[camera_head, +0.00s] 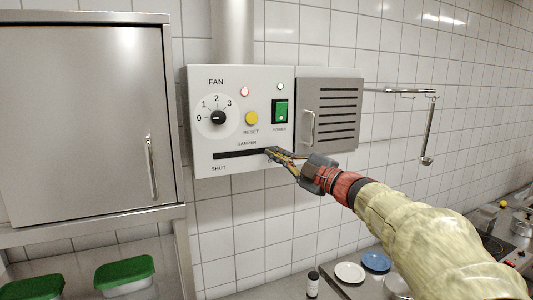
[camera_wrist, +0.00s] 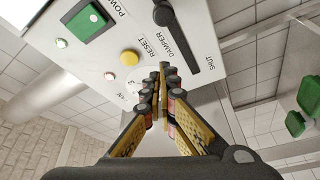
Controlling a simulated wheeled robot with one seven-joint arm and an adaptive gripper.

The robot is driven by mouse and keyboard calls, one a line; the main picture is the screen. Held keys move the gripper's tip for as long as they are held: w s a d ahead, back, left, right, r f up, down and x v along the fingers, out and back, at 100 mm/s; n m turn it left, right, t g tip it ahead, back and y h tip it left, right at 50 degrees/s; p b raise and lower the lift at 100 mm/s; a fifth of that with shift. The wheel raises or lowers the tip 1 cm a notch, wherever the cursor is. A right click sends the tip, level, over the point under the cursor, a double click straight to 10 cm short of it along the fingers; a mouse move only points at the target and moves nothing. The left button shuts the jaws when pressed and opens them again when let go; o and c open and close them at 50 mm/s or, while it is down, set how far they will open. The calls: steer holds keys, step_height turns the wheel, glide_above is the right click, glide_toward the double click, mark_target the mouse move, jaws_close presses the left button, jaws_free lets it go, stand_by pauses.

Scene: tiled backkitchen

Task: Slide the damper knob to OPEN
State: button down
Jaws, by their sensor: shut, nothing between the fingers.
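The damper slot (camera_head: 238,154) is a long black slit low on the white control panel, with SHUT printed under its left end. Its right end is covered by my gripper (camera_head: 271,153), so any OPEN label there is hidden. The black damper knob (camera_wrist: 163,14) shows in the wrist view beyond my fingertips, at the slot end away from SHUT. In the head view it is hard to tell from the dark fingertips. My gripper is shut and empty, its fingertips (camera_wrist: 163,70) in front of the panel by the knob; contact cannot be told.
Above the slot are the fan dial (camera_head: 218,117), yellow reset button (camera_head: 251,118) and green power switch (camera_head: 281,111). A louvred metal box (camera_head: 331,115) adjoins on the right. A steel cabinet (camera_head: 85,120) stands left. Plates (camera_head: 350,272) lie on the counter below.

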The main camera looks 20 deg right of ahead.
steer(key=shift+v, duration=1.35)
steer(key=shift+d, duration=0.1)
